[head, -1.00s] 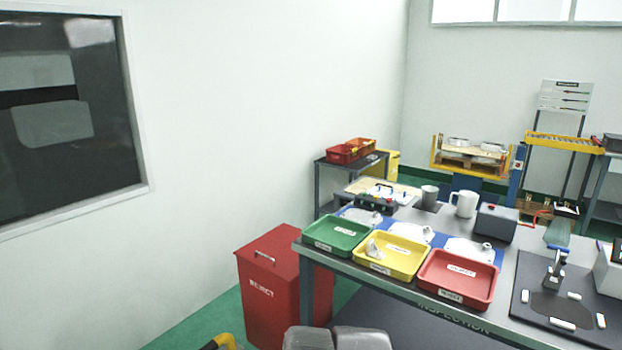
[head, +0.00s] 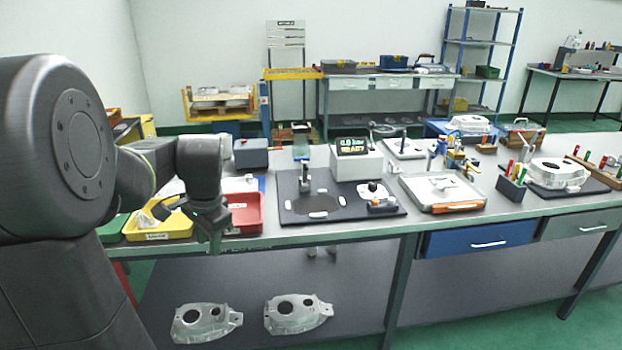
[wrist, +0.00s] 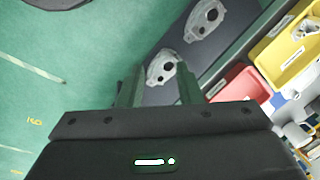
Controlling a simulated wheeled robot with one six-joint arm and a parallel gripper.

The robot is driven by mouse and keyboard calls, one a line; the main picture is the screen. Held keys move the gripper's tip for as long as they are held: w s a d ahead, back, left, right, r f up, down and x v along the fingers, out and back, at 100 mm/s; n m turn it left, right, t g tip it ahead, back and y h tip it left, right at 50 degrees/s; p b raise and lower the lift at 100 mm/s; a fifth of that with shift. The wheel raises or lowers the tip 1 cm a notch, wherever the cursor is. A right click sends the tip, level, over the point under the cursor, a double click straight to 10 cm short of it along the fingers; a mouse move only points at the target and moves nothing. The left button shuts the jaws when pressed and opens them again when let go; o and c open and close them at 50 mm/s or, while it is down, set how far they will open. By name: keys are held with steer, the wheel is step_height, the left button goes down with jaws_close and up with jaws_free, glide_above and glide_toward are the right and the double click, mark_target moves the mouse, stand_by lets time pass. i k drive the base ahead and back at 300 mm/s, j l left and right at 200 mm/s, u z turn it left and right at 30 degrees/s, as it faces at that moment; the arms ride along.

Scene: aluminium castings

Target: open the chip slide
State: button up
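My gripper (head: 214,240) hangs down at the left of the head view, in front of the bench's front edge by the red tray. In the wrist view my gripper (wrist: 161,78) has its two fingers apart with nothing held between them; the lower shelf and floor show beyond. Nothing is clearly marked as the chip slide. A shallow pale tray with an orange front strip (head: 457,207) lies flat on the bench, right of centre and well to the right of my gripper. I cannot tell whether that strip is the slide.
The red tray (head: 243,212) and yellow tray (head: 165,229) are beside my arm. A dark mat (head: 300,212) with a stand lies to their right, near a display box (head: 357,165). A blue drawer (head: 480,238) is shut under the bench. Two castings lie on the lower shelf (head: 255,322).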

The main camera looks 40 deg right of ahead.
mark_target(461, 207)
steer(key=l+z, duration=0.5)
steer(key=z, duration=0.2)
steer(key=i+l+z, duration=0.1)
steer(key=l+z, duration=0.25)
steer(key=i+l, duration=0.15)
steer(key=l, duration=0.25)
steer(key=i+l+z, duration=0.15)
steer(key=l, duration=0.2)
steer(key=i+l, duration=0.2)
steer(key=l, duration=0.15)
steer(key=i+l+z, duration=0.15)
steer(key=l, duration=0.2)
